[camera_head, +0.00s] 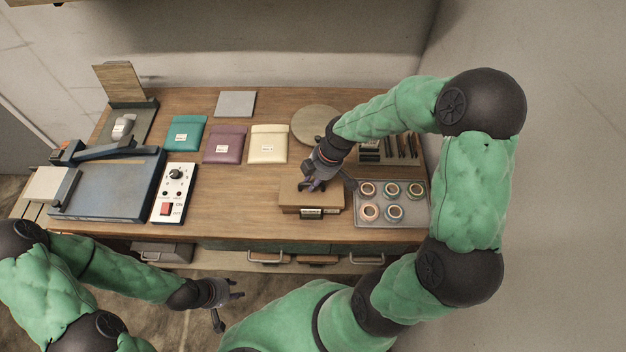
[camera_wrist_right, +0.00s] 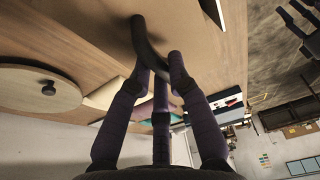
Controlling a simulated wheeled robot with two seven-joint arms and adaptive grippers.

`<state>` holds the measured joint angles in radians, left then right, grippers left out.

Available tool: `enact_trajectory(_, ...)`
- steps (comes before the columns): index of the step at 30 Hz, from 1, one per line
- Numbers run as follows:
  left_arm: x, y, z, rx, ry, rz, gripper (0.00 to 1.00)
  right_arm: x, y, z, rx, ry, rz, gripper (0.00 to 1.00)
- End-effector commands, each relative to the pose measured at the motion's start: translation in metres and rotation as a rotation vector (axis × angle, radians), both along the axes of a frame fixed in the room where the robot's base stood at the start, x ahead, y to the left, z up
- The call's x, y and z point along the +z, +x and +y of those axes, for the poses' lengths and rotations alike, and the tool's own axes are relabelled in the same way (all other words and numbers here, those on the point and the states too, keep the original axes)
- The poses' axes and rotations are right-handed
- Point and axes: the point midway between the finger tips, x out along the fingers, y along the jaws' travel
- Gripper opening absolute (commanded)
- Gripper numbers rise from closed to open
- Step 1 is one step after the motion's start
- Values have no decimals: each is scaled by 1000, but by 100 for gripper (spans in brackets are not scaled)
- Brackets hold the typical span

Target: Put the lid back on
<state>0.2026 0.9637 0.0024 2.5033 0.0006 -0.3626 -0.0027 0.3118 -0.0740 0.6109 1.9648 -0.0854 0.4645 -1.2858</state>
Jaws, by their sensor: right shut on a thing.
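A light wooden box (camera_head: 311,210) with a dark label on its front stands near the table's front edge, right of the middle. Its top is a flat wooden lid (camera_head: 291,189). My right gripper (camera_head: 314,185) is over this lid, and its fingers (camera_wrist_right: 160,70) are closed around a dark curved handle (camera_wrist_right: 142,38) that rises from a wooden surface in the right wrist view. I cannot tell whether the lid rests fully on the box. My left gripper (camera_head: 228,296) is open and empty, in front of the table.
A grey tray with several tape rolls (camera_head: 362,213) stands just right of the box. A round wooden disc (camera_head: 306,121) lies behind, its dark knob (camera_wrist_right: 48,88) visible in the wrist view. Teal, purple and cream pouches (camera_head: 268,144) and a switch panel (camera_head: 173,193) lie left.

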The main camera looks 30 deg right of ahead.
Motion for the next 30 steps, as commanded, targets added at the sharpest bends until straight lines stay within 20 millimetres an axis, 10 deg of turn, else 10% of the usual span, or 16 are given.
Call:
enact_trajectory(10,-1,0,0,0,0,0,38,0,0,0,0,0,0,0)
enact_trajectory(11,-1,0,0,0,0,0,38,0,0,0,0,0,0,27)
enact_trajectory(13,-1,0,0,0,0,0,38,0,0,0,0,0,0,46)
enact_trajectory(30,-1,0,0,0,0,0,38,24,-3,-7,-1,-1,-4,46)
